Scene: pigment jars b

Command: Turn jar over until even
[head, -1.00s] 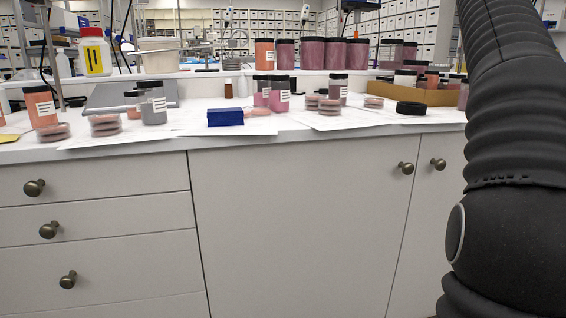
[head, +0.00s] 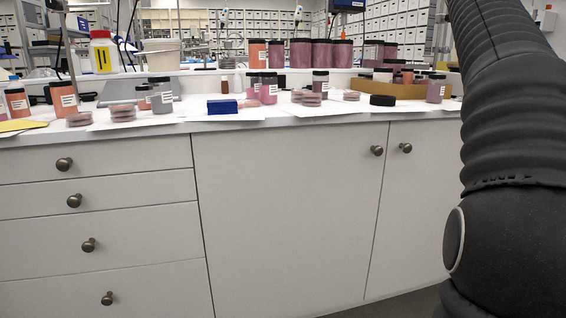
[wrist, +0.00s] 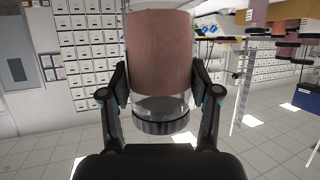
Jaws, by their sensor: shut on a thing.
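My gripper (wrist: 160,84) is shut on a jar (wrist: 160,45), with one finger on each side of it. The jar is clear, with reddish-brown pigment and a dark ribbed lid at the lower end in the wrist view. A clear band without pigment lies between pigment and lid. The wrist picture looks upside down, with ceiling light panels at its bottom, so the jar appears to be lid up. Its far end is cut off by the picture edge. In the head view only my black arm shows, at the right; gripper and held jar are out of that view.
The white bench (head: 290,123) carries several jars, stacked dishes, a blue box (head: 222,106), a black lid (head: 382,100) and a cardboard tray (head: 415,89). Drawers and cupboard doors (head: 290,200) face me. A strip of floor (head: 400,303) shows at lower right.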

